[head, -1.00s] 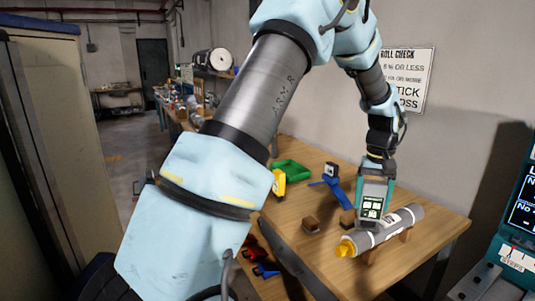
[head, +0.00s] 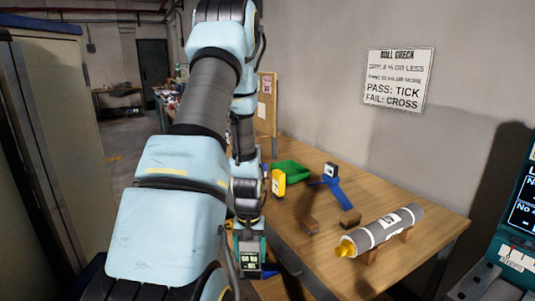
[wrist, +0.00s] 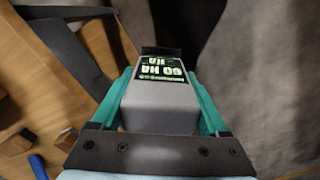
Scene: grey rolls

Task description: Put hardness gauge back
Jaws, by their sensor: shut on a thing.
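My gripper (head: 249,268) is shut on the hardness gauge (head: 249,257), a grey box with a lit green-on-black display. In the head view it is low, left of the wooden table's front part. In the wrist view the gauge (wrist: 160,112) sits between the teal fingers, its display upside down. The gauge's lower end is hard to make out. A grey roll (head: 400,223) with white bands and a yellow end lies on wooden supports on the table, well to the right of my gripper.
Two small wooden blocks (head: 350,218) stand left of the roll. A blue stand (head: 338,192) with a small device, a yellow device (head: 279,183) and a green tray (head: 294,172) are farther back on the table (head: 325,267). A wall sign (head: 398,78) hangs behind. A screen is at right.

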